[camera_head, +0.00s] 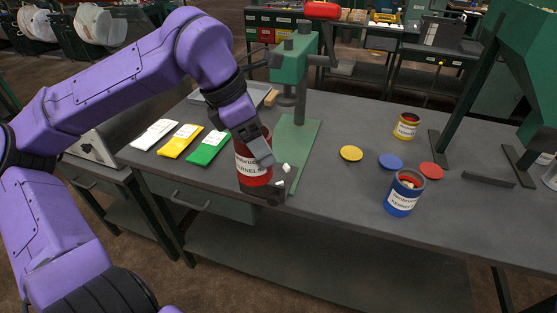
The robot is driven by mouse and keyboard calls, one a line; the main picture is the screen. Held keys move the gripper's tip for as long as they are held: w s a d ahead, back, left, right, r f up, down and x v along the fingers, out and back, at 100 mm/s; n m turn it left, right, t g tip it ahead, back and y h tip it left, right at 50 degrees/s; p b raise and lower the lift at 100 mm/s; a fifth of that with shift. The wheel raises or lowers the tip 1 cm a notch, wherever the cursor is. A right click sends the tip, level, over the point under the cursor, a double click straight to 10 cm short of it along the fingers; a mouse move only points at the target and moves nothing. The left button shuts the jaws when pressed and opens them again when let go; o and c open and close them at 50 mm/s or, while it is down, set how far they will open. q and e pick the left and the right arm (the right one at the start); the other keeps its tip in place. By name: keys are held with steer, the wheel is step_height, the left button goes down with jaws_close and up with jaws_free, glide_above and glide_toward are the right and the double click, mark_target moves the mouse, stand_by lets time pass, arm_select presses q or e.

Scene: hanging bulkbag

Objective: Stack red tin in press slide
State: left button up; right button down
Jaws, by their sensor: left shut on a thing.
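My left gripper (268,180) is shut on a red tin (252,164) with a white label. The tin is upright near the front edge of the table, just left of the front of the press base. I cannot tell whether it touches the table. The green press (289,72) stands behind it, with a flat green base plate (297,143) reaching toward the front. Small white bits (286,168) show beside the gripper at the plate's front end. The press slide cannot be told apart clearly from the base. My right gripper is not in view.
A blue tin (404,193) and a yellow tin (406,127) stand to the right, near yellow (351,153), blue (390,162) and red (431,171) discs. White, yellow and green packets (208,148) lie at left. A large green frame (510,80) stands at far right.

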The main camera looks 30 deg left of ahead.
arm_select(q)
steer(key=w, duration=0.2)
steer(key=w+a+f+p, duration=0.1)
steer(key=w, duration=0.1)
steer(key=w+a+f+p, duration=0.1)
steer(key=w, duration=0.1)
steer(key=shift+a+f, duration=0.25)
steer(key=w+f+p, duration=0.1)
steer(key=w+f, duration=0.1)
steer(key=f, duration=0.1)
steer(key=w+a+f+p, duration=0.1)
steer(key=w+f, duration=0.1)
steer(key=f, duration=0.1)
steer(key=w+a+f, duration=0.1)
steer(key=f, duration=0.2)
steer(key=shift+w+f+p, duration=0.25)
steer(key=shift+w+p, duration=0.15)
steer(key=shift+f, duration=0.3)
steer(key=o, duration=1.1)
steer(key=b+v, duration=0.1)
steer(key=v, duration=1.1)
steer(key=shift+d, duration=0.1)
